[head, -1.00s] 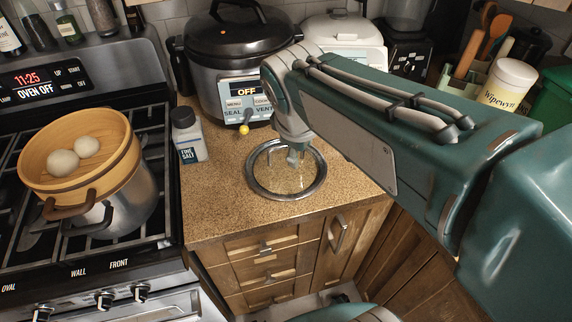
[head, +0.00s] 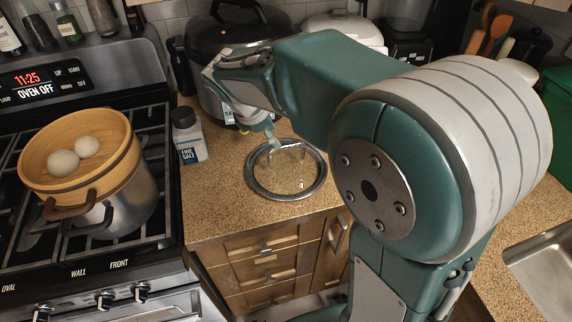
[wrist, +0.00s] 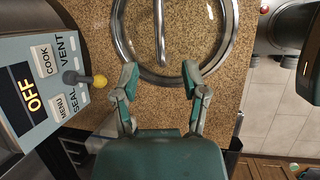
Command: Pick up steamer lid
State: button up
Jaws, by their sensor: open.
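The steamer lid (head: 297,180) is clear glass with a wide steel rim and lies flat on the speckled counter. In the wrist view its rim (wrist: 221,45) and bar-like steel handle (wrist: 159,32) fill the upper middle. My gripper (head: 273,144) is at the lid's far left edge in the head view, partly hidden by my arm. In the wrist view my gripper (wrist: 160,76) is open and empty. Its two fingertips are spread apart near the close part of the rim, with the handle further ahead between them. Whether a fingertip touches the rim cannot be told.
A bamboo steamer (head: 118,160) with two buns sits on a pot on the stove at left. A salt bottle (head: 188,135) stands left of the lid. The pressure cooker (head: 205,45) is behind, its yellow-tipped knob (wrist: 99,81) close left of my gripper. Counter before the lid is clear.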

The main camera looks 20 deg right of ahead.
aim_at(287, 158)
jog(key=x, duration=0.7)
jog(key=shift+a+f, duration=0.1)
jog(key=shift+a, duration=0.05)
jog(key=shift+c, duration=0.4)
grip_shut()
